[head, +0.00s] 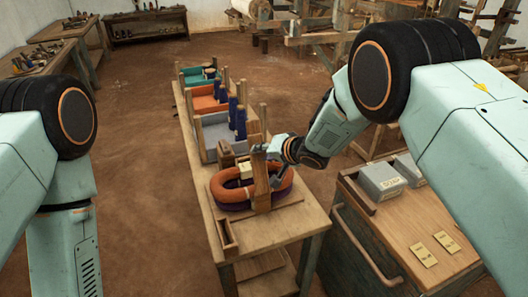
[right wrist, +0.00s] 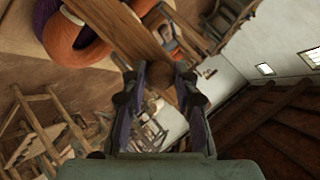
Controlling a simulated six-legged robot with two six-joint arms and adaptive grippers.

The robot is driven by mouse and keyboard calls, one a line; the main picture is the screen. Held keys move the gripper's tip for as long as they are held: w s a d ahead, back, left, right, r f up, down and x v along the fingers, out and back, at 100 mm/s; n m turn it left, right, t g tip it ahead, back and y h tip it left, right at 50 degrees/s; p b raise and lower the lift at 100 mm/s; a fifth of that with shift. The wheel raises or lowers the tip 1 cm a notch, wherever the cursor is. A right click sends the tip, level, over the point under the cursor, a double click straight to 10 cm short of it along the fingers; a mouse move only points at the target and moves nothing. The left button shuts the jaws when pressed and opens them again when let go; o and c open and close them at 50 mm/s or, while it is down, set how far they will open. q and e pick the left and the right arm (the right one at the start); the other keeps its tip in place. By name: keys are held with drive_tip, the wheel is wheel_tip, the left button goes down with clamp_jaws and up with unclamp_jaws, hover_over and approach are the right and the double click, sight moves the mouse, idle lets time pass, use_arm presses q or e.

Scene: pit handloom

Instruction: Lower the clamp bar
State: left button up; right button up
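The clamp bar (head: 261,182) is a flat wooden bar standing steeply up at the near end of the long bench, beside an orange and purple yarn bundle (head: 232,195). My right gripper (head: 274,150) is at the bar's upper end. In the right wrist view the bar (right wrist: 128,32) runs down from the top, and its end lies between the fingertips (right wrist: 160,74), which are drawn in to about its width and appear to touch its sides. The yarn bundle (right wrist: 75,42) shows at upper left there. My left gripper is out of view.
The wooden bench (head: 290,226) carries a grey bin (head: 213,135), an orange bin (head: 205,104) and a teal bin (head: 192,80) further back. A wooden cabinet (head: 408,255) with grey boxes (head: 382,181) stands close on the right. The earth floor (head: 140,150) left of the bench is clear.

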drive_tip(key=o, duration=0.4)
drive_tip(key=shift+r, duration=0.1)
drive_tip(key=v, duration=1.2)
